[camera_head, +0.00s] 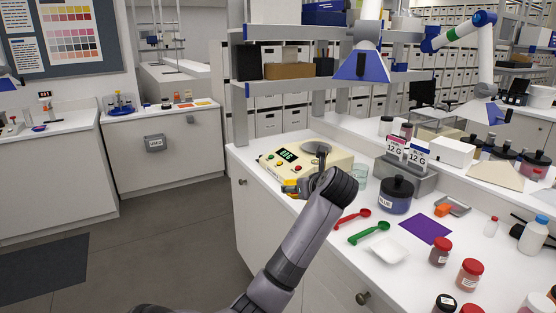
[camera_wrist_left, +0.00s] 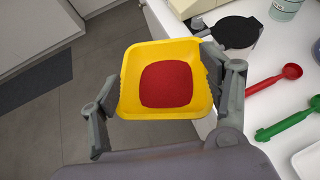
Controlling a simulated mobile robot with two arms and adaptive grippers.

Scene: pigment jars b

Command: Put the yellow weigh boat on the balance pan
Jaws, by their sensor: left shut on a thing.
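The yellow weigh boat (camera_wrist_left: 130,80) holds a patch of red powder and looks roughly level in the left wrist view. My left gripper (camera_wrist_left: 166,90) is shut on it, with a finger on each side. In the head view the gripper (camera_head: 302,187) is at the front of the balance, and only a bit of the yellow boat (camera_head: 290,186) shows. The cream balance (camera_head: 272,161) has a lit display. My right gripper is not in view.
Red (camera_head: 352,218) and green (camera_head: 370,232) scoops, a white dish (camera_head: 389,249) and a blue-labelled jar (camera_head: 397,194) stand to the right of the balance. A clear beaker (camera_head: 359,175) is beside it. The counter's edge runs under the boat in the wrist view, with floor to the left.

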